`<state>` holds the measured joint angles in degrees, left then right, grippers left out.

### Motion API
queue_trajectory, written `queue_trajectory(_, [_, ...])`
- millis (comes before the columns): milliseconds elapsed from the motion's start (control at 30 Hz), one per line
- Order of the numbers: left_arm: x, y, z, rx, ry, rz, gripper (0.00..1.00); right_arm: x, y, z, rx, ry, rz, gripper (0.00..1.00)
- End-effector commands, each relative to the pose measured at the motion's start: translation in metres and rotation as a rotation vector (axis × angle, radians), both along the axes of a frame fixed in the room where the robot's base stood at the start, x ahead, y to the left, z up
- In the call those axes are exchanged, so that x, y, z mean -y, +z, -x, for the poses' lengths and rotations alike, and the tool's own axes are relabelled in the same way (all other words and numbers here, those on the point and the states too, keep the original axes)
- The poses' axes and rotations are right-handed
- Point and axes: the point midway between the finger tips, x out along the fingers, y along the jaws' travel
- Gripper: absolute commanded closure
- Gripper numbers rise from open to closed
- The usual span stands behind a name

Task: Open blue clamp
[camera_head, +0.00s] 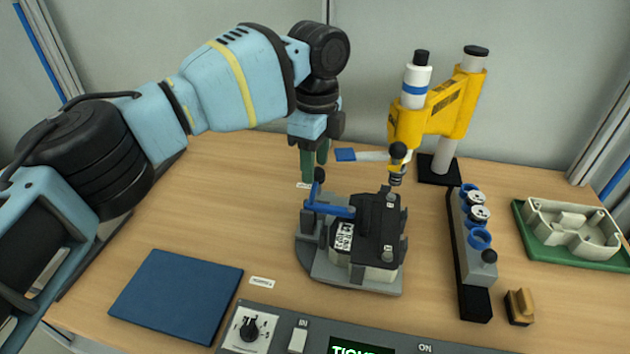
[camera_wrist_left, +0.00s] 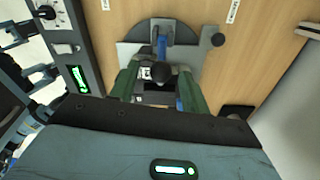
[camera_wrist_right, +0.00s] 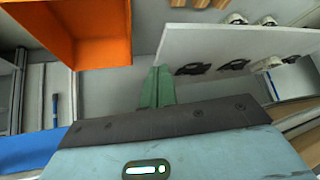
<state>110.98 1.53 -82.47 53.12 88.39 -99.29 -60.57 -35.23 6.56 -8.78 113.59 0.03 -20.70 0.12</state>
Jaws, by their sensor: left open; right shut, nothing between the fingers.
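The blue clamp (camera_head: 335,210) sits on the left side of a grey fixture (camera_head: 345,282). Its blue arm lies level, reaching right to a black and pale housing (camera_head: 378,235). Its handle stands roughly upright with a dark knob (camera_head: 319,175). My left gripper (camera_head: 313,168) is open, pointing down just above the handle. In the left wrist view, my left gripper's green fingers (camera_wrist_left: 160,85) lie on either side of a black knob (camera_wrist_left: 160,72), and blue clamp parts (camera_wrist_left: 161,45) show beyond; contact cannot be told. My right gripper (camera_wrist_right: 158,85) is shut and empty, away from the fixture.
A yellow press (camera_head: 440,110) with a blue-ended lever (camera_head: 345,155) stands behind the fixture. Right are a rail with blue rings (camera_head: 472,245) and a green tray (camera_head: 570,258). A blue mat (camera_head: 178,297) lies front left. An orange bin (camera_wrist_right: 75,35) is near my right gripper.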

Motion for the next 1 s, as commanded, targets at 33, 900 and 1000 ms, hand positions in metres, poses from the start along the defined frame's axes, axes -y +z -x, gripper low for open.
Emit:
queue_trajectory(33, [-0.001,-0.008,0.001,-0.001,0.000,-0.002,0.54,0.000,0.002,-0.002,0.005,0.000,-0.001,1.00])
queue_trajectory(900, [-0.001,-0.056,0.002,0.000,0.000,0.001,0.73,-0.001,0.010,-0.012,0.030,-0.003,-0.004,1.00])
queue_trajectory(1000, [-0.001,-0.056,0.002,-0.001,0.000,0.001,0.86,-0.001,0.010,-0.012,0.029,-0.003,-0.004,1.00])
